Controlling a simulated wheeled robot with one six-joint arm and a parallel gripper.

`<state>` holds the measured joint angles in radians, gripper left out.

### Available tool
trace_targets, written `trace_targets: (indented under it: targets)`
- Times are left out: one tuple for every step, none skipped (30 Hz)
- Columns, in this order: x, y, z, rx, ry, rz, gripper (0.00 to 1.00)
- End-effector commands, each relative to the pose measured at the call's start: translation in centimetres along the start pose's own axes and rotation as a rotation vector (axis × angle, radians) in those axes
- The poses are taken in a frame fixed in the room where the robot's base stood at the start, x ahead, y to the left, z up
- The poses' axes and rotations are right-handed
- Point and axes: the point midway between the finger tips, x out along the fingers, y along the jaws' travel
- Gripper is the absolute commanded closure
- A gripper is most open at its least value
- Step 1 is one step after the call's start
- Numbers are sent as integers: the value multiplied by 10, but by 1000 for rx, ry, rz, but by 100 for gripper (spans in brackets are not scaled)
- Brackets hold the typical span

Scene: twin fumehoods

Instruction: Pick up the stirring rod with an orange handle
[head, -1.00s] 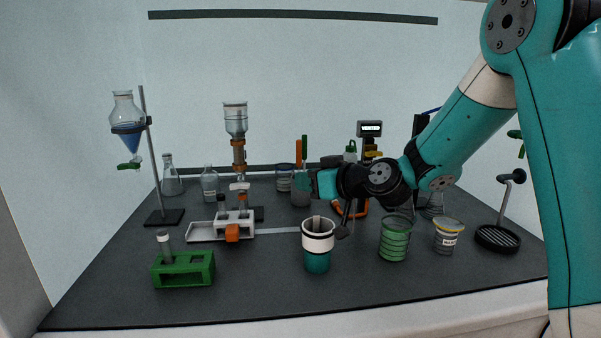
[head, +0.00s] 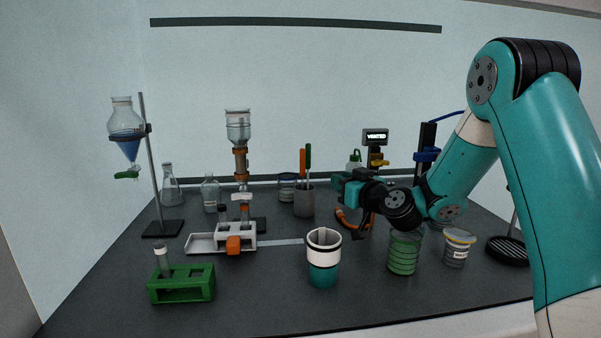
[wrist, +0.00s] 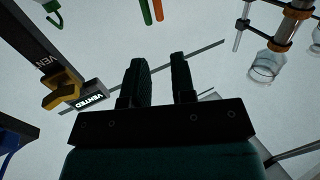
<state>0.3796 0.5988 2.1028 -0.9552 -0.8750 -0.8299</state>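The stirring rod with the orange handle (head: 302,163) stands upright in a grey holder (head: 304,204), beside a rod with a green handle (head: 308,154). In the wrist view, the orange handle (wrist: 158,10) and the green handle (wrist: 146,12) show at the top edge, beyond the fingertips. My gripper (head: 350,181) is to the right of the holder and apart from it. In the wrist view, my gripper (wrist: 160,62) has its two fingers spread with nothing between them. The holder is not visible in the wrist view.
A white and teal cup (head: 324,270) stands in front of the holder. A filtration stand (head: 240,160) is to the left. A glass beaker (head: 287,188) stands behind the holder. A green-banded beaker (head: 403,256) and a labelled cup (head: 457,252) stand beneath my arm. A display (head: 375,136) is behind.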

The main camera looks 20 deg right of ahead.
Motion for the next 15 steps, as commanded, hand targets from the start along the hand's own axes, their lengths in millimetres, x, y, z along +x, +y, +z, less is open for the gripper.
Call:
trace_targets:
  targets:
    - [0, 3, 2, 0, 4, 8, 76]
    - [1, 4, 1, -1, 6, 11, 76]
    - [3, 5, 0, -1, 7, 13, 76]
    - [6, 5, 0, -2, 8, 13, 76]
    - [9, 5, -1, -2, 9, 13, 76]
    - [15, 4, -2, -2, 8, 12, 76]
    - [21, 4, -4, -3, 8, 11, 76]
    - [27, 4, -4, -2, 8, 11, 76]
    - [37, 4, -5, -2, 8, 10, 76]
    - [44, 4, -5, -3, 8, 10, 76]
    - [51, 4, -5, -2, 8, 11, 76]
    - [60, 4, -5, -3, 8, 10, 76]
    - [67, 4, -5, -3, 8, 10, 76]
    - [74, 4, -5, -3, 8, 11, 76]
    - [83, 4, -5, -3, 8, 10, 76]
